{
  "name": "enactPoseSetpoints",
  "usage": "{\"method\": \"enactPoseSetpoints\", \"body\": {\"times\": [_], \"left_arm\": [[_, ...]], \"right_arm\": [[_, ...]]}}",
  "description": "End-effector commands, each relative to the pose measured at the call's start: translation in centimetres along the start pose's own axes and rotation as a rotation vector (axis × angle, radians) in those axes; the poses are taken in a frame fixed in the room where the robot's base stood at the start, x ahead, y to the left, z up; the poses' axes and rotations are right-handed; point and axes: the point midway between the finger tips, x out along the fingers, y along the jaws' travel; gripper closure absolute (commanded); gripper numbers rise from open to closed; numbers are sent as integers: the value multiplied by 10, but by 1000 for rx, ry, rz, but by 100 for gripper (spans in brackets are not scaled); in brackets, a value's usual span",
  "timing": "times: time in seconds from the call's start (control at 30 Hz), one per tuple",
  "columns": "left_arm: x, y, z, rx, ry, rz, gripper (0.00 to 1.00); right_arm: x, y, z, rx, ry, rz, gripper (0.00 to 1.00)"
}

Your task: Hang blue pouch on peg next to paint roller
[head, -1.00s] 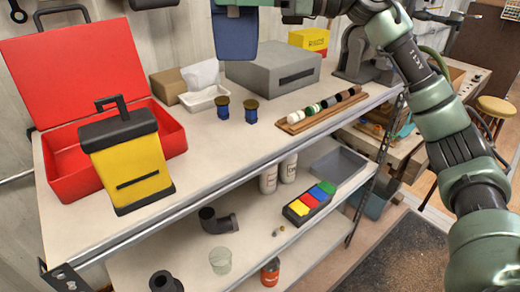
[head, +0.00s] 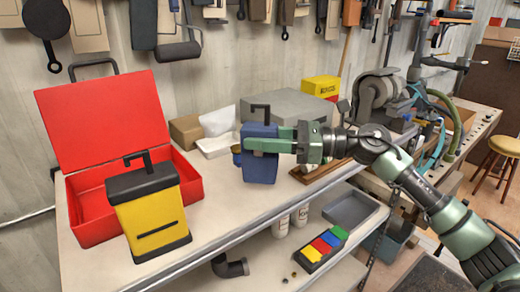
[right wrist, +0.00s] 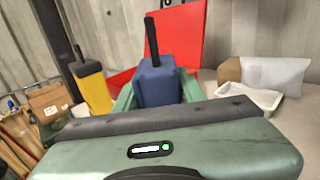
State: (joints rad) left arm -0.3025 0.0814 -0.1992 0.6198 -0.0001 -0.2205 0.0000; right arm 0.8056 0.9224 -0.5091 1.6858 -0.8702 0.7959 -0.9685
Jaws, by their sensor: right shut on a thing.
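The blue pouch (head: 260,168) has a black loop on top and hangs upright above the shelf top in the head view. My right gripper (head: 250,140) is shut on its upper part, reaching in from the right. In the right wrist view the pouch (right wrist: 157,90) stands between my gripper's green fingers. A dark paint roller (head: 178,50) hangs on the back wall, up and left of the pouch. I cannot make out a free peg beside it. My left gripper is not in view.
An open red toolbox (head: 105,120) and a yellow and black pouch (head: 150,212) are at the left. A grey box (head: 285,108), a tissue box (head: 215,146) and a wooden rack (head: 318,172) are behind and beside the blue pouch. Several tools hang along the wall.

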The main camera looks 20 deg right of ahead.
Motion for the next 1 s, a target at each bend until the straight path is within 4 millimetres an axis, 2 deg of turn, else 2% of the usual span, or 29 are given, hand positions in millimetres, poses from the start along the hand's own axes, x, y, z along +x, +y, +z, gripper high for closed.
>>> {"method": "enactPoseSetpoints", "body": {"times": [0.23, 0.67, 0.7, 0.77, 1.0], "left_arm": [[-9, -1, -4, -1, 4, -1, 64], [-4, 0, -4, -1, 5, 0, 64], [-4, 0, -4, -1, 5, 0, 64], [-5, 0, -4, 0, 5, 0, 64], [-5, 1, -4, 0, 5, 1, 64]], "right_arm": [[0, 0, -32, 5, 1, -1, 100], [0, 0, -40, 0, 0, 0, 100], [0, 0, -40, 1, 1, 0, 55], [0, 0, -39, 1, 1, 0, 38], [0, 0, -39, 1, 1, 0, 38]]}}
